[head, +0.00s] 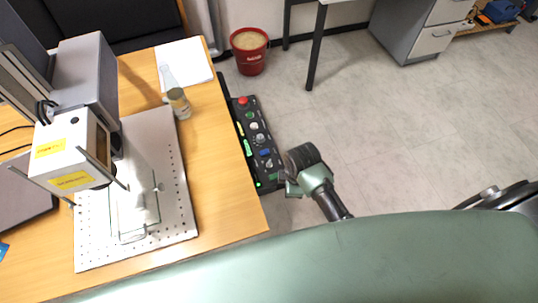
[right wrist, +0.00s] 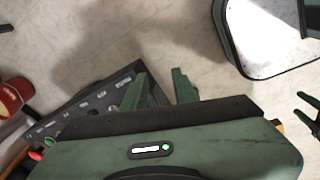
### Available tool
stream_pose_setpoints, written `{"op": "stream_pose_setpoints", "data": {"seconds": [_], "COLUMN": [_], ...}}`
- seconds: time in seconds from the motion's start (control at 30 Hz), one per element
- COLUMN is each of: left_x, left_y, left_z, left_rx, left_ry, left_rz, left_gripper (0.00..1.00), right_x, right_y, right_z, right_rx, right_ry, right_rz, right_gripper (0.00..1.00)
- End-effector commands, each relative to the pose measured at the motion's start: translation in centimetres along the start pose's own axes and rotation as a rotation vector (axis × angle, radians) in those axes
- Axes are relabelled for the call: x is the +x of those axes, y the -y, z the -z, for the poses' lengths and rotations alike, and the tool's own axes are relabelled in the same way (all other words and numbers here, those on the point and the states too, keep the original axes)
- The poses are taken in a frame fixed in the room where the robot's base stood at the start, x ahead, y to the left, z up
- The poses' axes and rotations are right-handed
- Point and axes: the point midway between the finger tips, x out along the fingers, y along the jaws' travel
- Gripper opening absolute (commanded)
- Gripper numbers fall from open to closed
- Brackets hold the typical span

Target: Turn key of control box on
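The control box (head: 256,145) is a long black panel with coloured buttons and knobs along the table's right edge. It also shows in the right wrist view (right wrist: 92,104), partly hidden behind my gripper. The key is too small to make out for sure. My right gripper (head: 284,186) is beside the near end of the box, at its right side. In the right wrist view, its two green fingers (right wrist: 160,88) stand apart with nothing between them. What looks like my left gripper (right wrist: 304,108) shows at the right edge, its prongs apart and empty.
The wooden table (head: 222,185) carries a laser marker (head: 75,150) on a perforated plate (head: 170,215). A small jar (head: 179,103) and white paper (head: 186,63) are near its far edge. A red bucket (head: 248,62) stands on the floor beyond the box.

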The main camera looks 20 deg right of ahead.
Motion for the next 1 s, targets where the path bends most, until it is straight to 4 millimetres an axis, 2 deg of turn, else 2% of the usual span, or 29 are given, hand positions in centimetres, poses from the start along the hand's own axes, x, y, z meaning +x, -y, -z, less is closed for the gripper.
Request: {"op": "stream_pose_setpoints", "data": {"seconds": [0.03,0.1,0.4,0.5,0.63,0.77,1.0], "left_x": [-0.3,-0.5,-1.0,-1.1,-1.1,-1.1,-0.9], "left_y": [0.0,-0.1,-0.6,-0.6,-0.6,-0.6,-0.6], "left_z": [0.1,0.3,1.1,1.1,1.1,1.0,0.8], "left_rx": [0.000,0.001,0.004,0.004,0.004,0.004,0.003], "left_ry": [-0.002,-0.005,-0.016,-0.015,-0.015,-0.015,-0.012], "left_rz": [0.000,-0.001,-0.008,-0.008,-0.008,-0.007,-0.007], "left_gripper": [0.63,0.63,0.63,0.63,0.63,0.63,0.63], "right_x": [-1.0,-1.7,-4.1,-4.8,-5.4,-4.8,-1.0], "right_y": [-1.1,-2.2,-7.8,-9.4,-10.5,-10.6,-10.1], "right_z": [0.7,1.4,5.3,6.3,7.1,7.2,7.0], "right_rx": [-0.069,-0.182,-0.777,-0.966,-1.112,-1.158,-1.158], "right_ry": [-0.001,0.003,0.002,-0.005,-0.012,-0.016,-0.016], "right_rz": [0.002,0.014,0.086,0.113,0.135,0.144,0.145], "right_gripper": [0.28,0.28,0.28,0.28,0.28,0.28,0.28]}}
